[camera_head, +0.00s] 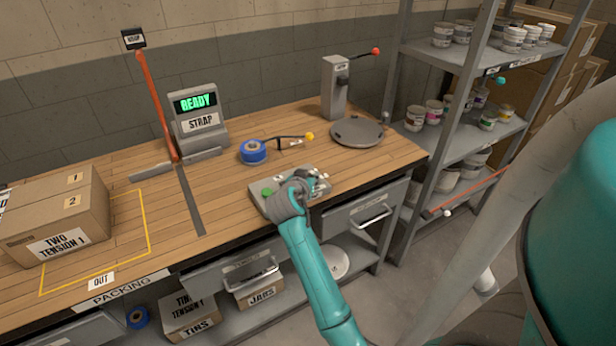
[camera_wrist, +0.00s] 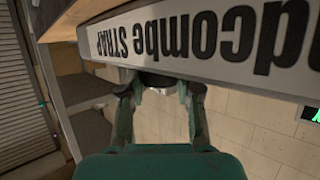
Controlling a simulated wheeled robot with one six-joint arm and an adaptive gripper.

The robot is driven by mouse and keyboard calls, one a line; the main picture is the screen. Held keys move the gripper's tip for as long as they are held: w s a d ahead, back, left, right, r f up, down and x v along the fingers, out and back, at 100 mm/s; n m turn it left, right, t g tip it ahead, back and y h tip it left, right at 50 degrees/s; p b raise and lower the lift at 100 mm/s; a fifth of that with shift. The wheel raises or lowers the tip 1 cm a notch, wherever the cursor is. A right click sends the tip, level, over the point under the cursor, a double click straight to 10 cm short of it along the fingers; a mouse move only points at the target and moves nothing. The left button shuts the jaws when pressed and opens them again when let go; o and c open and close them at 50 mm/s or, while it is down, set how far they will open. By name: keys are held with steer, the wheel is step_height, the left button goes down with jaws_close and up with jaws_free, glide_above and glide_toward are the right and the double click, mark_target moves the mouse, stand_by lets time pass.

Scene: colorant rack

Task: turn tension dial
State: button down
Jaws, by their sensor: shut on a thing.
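A grey control box (camera_head: 260,204) with a green button (camera_head: 267,191) sits at the front edge of the bench, and my arm covers part of it. My gripper (camera_head: 300,184) is at this box. In the wrist view, the box's face (camera_wrist: 200,48) carries upside-down lettering that includes "STRAP". A dark round dial (camera_wrist: 158,79) with a pale part stands out from its lower edge. My gripper (camera_wrist: 161,92) has one finger on each side of the dial and is shut on it. The dial's markings are not visible.
The strapping station's display (camera_head: 197,103) reads "READY". A carton (camera_head: 58,212) labelled "TWO TENSION 1" stands at left. A blue tape roll (camera_head: 253,151) and a round grey plate (camera_head: 357,132) lie behind the box. A shelf rack (camera_head: 440,58) with tins stands at right.

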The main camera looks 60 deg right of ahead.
steer(key=shift+n+t, duration=0.3)
steer(key=shift+t, duration=0.1)
steer(key=n+t+y, duration=0.1)
steer(key=n+t, duration=0.1)
steer(key=shift+s+n+t, duration=0.1)
steer(key=shift+n+t, duration=0.2)
steer(key=shift+t, duration=0.1)
steer(key=n+t+y, duration=0.4)
steer(key=shift+d+n, duration=0.1)
steer(key=shift+n, duration=0.3)
steer(key=n+t+y, duration=0.1)
steer(key=n+y, duration=0.1)
steer(key=n+t+y, duration=0.1)
steer(key=n+y, duration=0.1)
steer(key=y, duration=0.1)
steer(key=shift+n+t, duration=0.3)
steer(key=shift+n, duration=0.1)
steer(key=shift+n+y, duration=1)
steer(key=shift+y, duration=0.3)
steer(key=c, duration=0.8)
jaws_free()
